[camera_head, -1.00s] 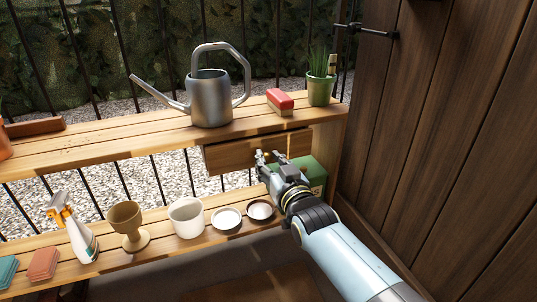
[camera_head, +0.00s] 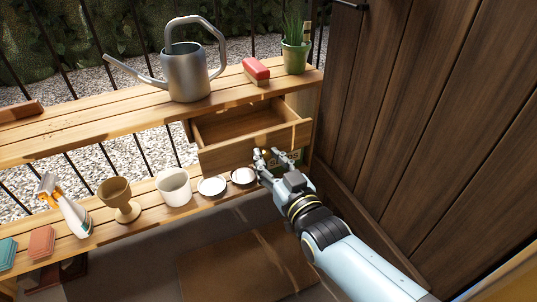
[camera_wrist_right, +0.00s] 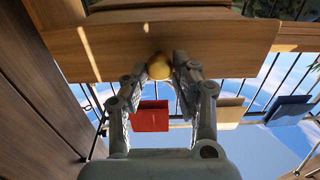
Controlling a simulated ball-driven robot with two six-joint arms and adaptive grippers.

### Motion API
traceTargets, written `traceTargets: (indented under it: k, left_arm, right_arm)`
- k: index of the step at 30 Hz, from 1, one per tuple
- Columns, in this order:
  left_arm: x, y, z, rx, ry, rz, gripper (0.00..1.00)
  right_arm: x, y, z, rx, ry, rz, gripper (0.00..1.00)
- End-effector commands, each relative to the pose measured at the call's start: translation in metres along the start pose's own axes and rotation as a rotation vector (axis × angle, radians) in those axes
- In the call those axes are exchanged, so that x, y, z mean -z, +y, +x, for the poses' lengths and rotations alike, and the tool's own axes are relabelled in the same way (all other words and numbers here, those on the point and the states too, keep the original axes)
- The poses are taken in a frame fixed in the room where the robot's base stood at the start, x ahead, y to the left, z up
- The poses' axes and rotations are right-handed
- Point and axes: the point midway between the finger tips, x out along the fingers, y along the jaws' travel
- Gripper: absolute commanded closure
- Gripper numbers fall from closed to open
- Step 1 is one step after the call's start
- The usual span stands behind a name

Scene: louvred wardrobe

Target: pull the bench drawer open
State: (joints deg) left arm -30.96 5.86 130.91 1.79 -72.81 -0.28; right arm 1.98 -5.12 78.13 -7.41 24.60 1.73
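The bench drawer (camera_head: 238,148) stands pulled out under the right part of the bench top, and its empty-looking wooden inside shows from above. In the right wrist view, the drawer front (camera_wrist_right: 230,45) spans the top, with a round brass knob (camera_wrist_right: 159,67) at its lower edge. My right gripper (camera_head: 267,156) is at the drawer front. Its two fingertips (camera_wrist_right: 160,72) sit on either side of the knob and look closed on it. In the head view the fingers largely hide the knob. My left gripper is not in view.
A watering can (camera_head: 187,75), a red-topped brush (camera_head: 256,70) and a potted plant (camera_head: 295,55) stand on the bench top. The lower shelf holds a spray bottle (camera_head: 68,212), a goblet (camera_head: 118,198), a cup (camera_head: 174,187) and small dishes. A wooden wardrobe wall (camera_head: 420,120) rises close at right.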

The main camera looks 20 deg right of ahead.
Motion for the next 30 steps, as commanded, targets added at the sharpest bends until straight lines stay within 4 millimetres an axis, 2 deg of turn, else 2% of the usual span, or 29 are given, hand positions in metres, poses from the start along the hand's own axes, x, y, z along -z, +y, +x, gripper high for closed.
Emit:
traceTargets:
  k: [1, 5, 14, 17, 24, 30]
  left_arm:
    - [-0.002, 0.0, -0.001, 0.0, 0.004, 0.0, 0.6]
    - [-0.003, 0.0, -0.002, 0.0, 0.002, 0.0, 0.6]
    - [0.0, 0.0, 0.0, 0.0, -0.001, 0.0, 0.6]
    - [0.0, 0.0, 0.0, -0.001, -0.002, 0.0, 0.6]
    - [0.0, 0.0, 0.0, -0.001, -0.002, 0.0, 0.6]
    - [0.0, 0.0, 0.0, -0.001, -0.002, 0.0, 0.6]
  right_arm:
    - [-0.002, 0.0, -0.001, 0.0, -0.003, 0.0, 0.66]
    - [-0.001, 0.0, 0.0, 0.0, -0.002, 0.0, 0.51]
    - [-0.001, 0.0, -0.004, 0.0, -0.001, 0.0, 0.51]
    - [-0.001, 0.0, -0.015, 0.0, -0.003, 0.001, 0.51]
    - [-0.001, 0.0, -0.069, 0.0, -0.005, 0.0, 0.51]
    - [0.0, 0.0, -0.105, 0.0, -0.003, 0.0, 0.51]
